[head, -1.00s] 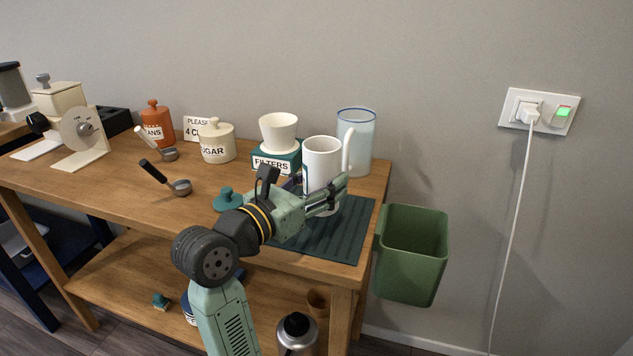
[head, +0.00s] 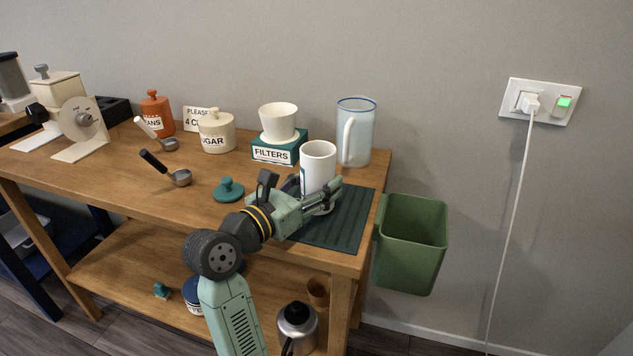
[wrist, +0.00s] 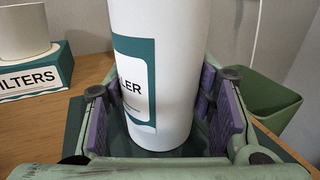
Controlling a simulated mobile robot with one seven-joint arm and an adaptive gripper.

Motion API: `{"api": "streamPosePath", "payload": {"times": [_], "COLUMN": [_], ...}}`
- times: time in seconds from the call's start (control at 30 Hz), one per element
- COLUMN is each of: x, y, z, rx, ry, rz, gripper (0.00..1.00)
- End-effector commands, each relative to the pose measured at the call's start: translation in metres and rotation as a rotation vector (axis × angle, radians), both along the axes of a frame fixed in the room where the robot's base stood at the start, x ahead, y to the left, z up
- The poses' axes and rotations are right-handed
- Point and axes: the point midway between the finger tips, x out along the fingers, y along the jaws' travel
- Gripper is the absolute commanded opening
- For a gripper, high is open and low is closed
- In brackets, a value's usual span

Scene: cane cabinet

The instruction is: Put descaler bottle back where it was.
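The descaler bottle (head: 318,165) is a tall white bottle with a teal-edged label. It stands upright at the dark teal ribbed mat (head: 345,228) on the right end of the table. In the wrist view the bottle (wrist: 165,60) fills the middle, with "LER" readable on its label. My gripper (wrist: 162,115) has its purple pads on both sides of the bottle, with narrow gaps visible beside its lower part. The gripper (head: 320,200) looks open around the bottle low down. The contact under the base is hidden in the head view.
A filters box (head: 275,149) with a white dripper (head: 278,121) stands behind left, and a pale pitcher (head: 358,128) behind right. A teal lid (head: 228,189) lies to the left. A green bin (head: 410,245) hangs off the right edge.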

Motion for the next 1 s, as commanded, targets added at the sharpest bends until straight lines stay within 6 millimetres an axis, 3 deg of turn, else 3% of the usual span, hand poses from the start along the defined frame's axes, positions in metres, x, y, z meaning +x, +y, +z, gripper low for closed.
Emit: {"api": "streamPosePath", "payload": {"times": [0.27, 0.67, 1.0], "x": [0.000, -0.001, -0.052], "y": [0.000, 0.001, 0.046], "z": [0.000, 0.008, 0.004], "rx": [0.001, 0.001, 0.002], "ry": [0.001, -0.001, -0.001], "rz": [0.000, 0.001, 0.006], "gripper": [0.70, 0.70, 0.70]}}
